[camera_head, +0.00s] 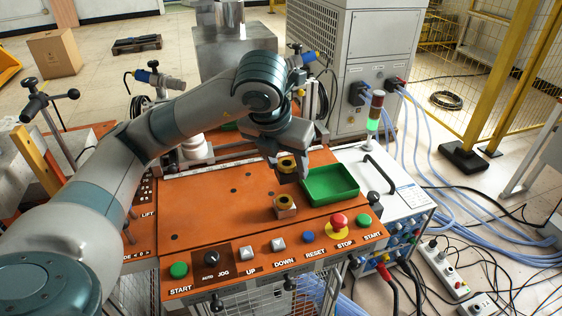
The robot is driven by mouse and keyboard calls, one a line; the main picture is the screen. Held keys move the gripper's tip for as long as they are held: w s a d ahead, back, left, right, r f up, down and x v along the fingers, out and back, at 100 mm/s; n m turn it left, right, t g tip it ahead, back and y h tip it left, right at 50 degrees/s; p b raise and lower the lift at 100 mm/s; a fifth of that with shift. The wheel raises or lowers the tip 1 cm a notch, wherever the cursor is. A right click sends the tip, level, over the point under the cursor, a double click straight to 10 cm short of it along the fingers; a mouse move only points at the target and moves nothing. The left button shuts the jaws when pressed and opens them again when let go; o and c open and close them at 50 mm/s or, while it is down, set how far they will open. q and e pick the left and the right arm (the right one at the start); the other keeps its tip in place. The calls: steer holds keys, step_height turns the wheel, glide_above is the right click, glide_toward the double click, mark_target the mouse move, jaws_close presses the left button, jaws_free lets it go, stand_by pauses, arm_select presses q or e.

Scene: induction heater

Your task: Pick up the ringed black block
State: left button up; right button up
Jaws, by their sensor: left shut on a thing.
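The ringed black block (286,163) is dark with a yellow ring on its face. My left gripper (288,170) is shut on it and holds it up above the orange panel, left of the green tray. The fingers hide part of the block. My left arm comes in from the left and arches over the panel. My right gripper is not in the head view.
An empty green tray (331,184) lies to the right. Buttons, with a red stop button (338,221), line the front edge. A signal lamp (374,112) stands behind right.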

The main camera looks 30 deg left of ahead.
arm_select(q)
steer(key=shift+s+d+r, duration=0.35)
steer(key=shift+d, duration=0.15)
steer(key=shift+s, duration=0.1)
stand_by(0.6)
